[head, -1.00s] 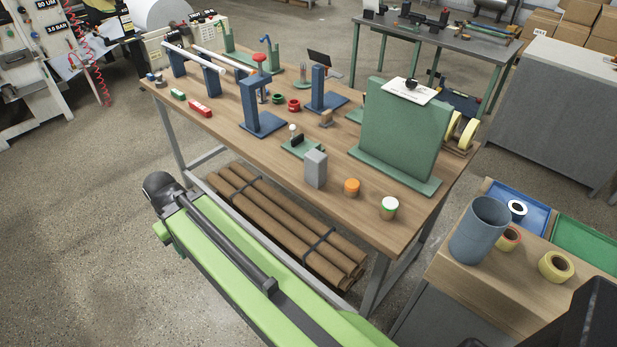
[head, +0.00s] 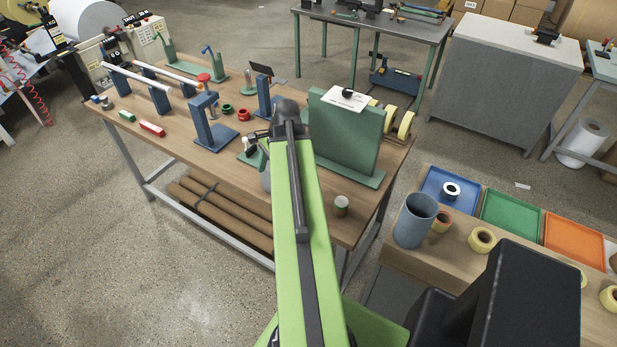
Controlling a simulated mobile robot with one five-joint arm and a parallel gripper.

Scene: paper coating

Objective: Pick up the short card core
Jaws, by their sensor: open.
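No piece is plainly marked as the short card core. A short orange-brown ring (head: 441,221) lies on the wooden-topped cabinet at right, beside the blue-grey cup. I cannot tell which of these, if either, is the core. My green arm reaches up over the bench's front edge. My gripper is not visible at its far end. The orange-topped cylinder seen earlier on the bench is hidden behind my arm.
The wooden bench (head: 190,150) holds blue stands and a tall green plate (head: 345,135). A grey block (head: 267,181) is partly behind my arm. The blue-grey cup (head: 415,220), yellow rolls (head: 481,240) and coloured trays (head: 510,219) are at right. Brown rolls (head: 220,205) lie below the bench.

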